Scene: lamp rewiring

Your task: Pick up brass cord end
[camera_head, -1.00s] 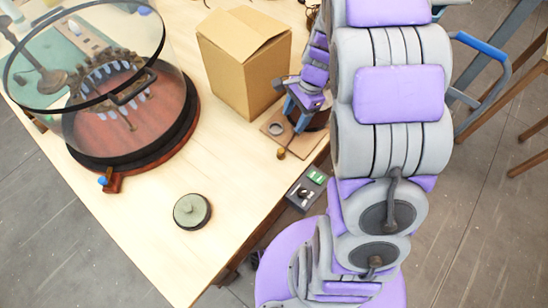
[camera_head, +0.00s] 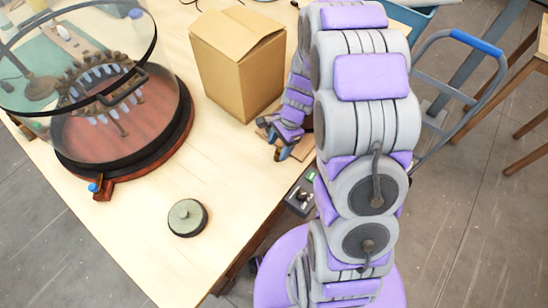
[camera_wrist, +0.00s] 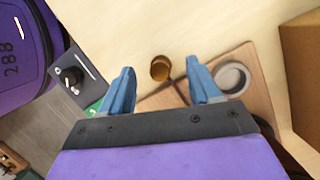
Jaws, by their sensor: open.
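The brass cord end (camera_wrist: 160,70) shows in the wrist view as a small golden-brown piece on the pale tabletop, just off the edge of a wooden board (camera_wrist: 262,92). A thin dark reddish cord (camera_wrist: 181,94) runs from near it toward the board. My gripper (camera_wrist: 161,80) is open, with its blue fingers apart on either side of the brass end in the picture. I see no contact, and the height gap cannot be told. In the head view my gripper (camera_head: 276,139) is over the table's right edge region, and the brass end is hidden there.
A cardboard box (camera_head: 236,75) stands close behind my gripper. A metal ring-shaped cup (camera_wrist: 232,77) sits on the board. A small dark control box (camera_head: 300,198) is at the table edge. A round green-topped disc (camera_head: 186,217) and a glass-lidded round case (camera_head: 120,148) stand left.

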